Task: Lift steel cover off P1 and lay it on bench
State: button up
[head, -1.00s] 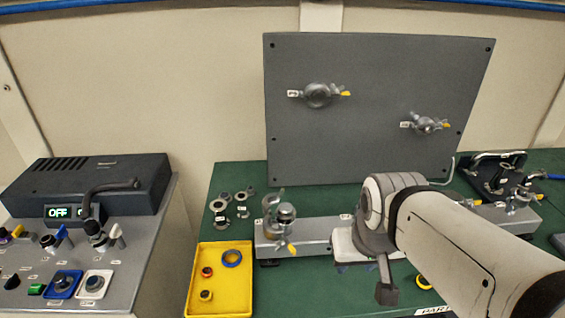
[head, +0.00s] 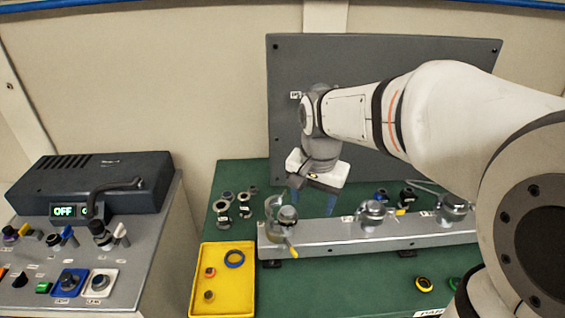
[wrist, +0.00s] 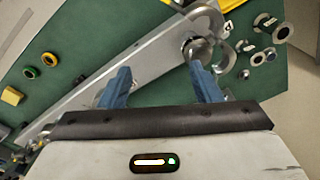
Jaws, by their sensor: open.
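A long grey beam (head: 340,239) on the green bench carries a row of ports with steel tops. The left port has a round steel cover (head: 288,214), with a grey clamp (head: 272,208) with a yellow tab against it. I cannot read which port is P1. My gripper (head: 313,200) points down with blue fingers apart and empty, above and behind the beam, right of the left port. In the wrist view my gripper (wrist: 162,80) is open, and the left port's cover (wrist: 198,48) shows just beyond its right finger.
Two more ports (head: 373,212) (head: 453,207) stand further right on the beam. A yellow tray (head: 221,299) with rings lies at front left, and small metal fittings (head: 222,207) lie behind it. A grey panel (head: 400,110) rises behind.

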aim_at(288, 210)
jog(key=w+a+m, duration=0.1)
jog(key=w, duration=0.1)
jog(key=w+a+m, duration=0.1)
jog(key=w+a, duration=0.1)
jog(key=w+a+m+g+p, duration=0.1)
jog(key=w, duration=0.1)
jog(key=shift+a+f, duration=0.3)
jog(key=shift+a, duration=0.05)
jog(key=shift+w+f, duration=0.15)
jog(key=shift+f, duration=0.15)
notch_tip(288, 210, down, 7)
jog(key=shift+f+p, duration=0.15)
jog(key=shift+p, duration=0.95)
jog(key=c, duration=0.8)
